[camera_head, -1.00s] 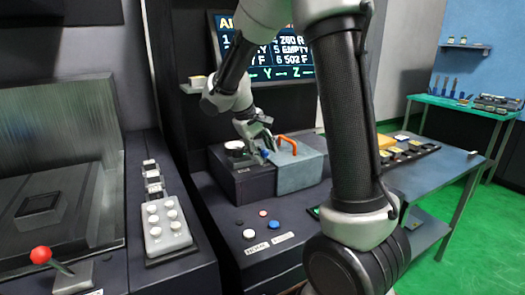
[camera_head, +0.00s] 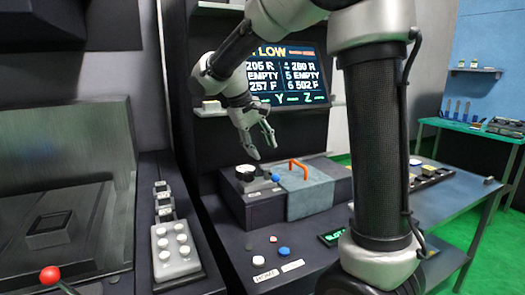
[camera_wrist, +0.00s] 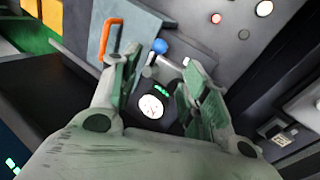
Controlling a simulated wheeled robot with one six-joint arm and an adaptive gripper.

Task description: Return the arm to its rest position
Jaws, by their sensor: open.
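My gripper (camera_head: 263,146) is open and empty. In the head view it hangs in the air above the dark box, in front of the screen, with its fingers pointing down. The wrist view shows both fingers (camera_wrist: 160,88) spread apart, with a round white-topped dial (camera_wrist: 151,106) and a blue knob (camera_wrist: 160,46) seen beyond them. My arm bends from the upper right of the head view down to the gripper.
A dark box with a grey-blue cover (camera_head: 312,190) and orange handle (camera_head: 299,168) stands below my gripper. A lit screen (camera_head: 290,75) is behind. A button panel (camera_head: 173,252) and red-knobbed lever (camera_head: 50,274) are at left. A side table (camera_head: 450,205) is at right.

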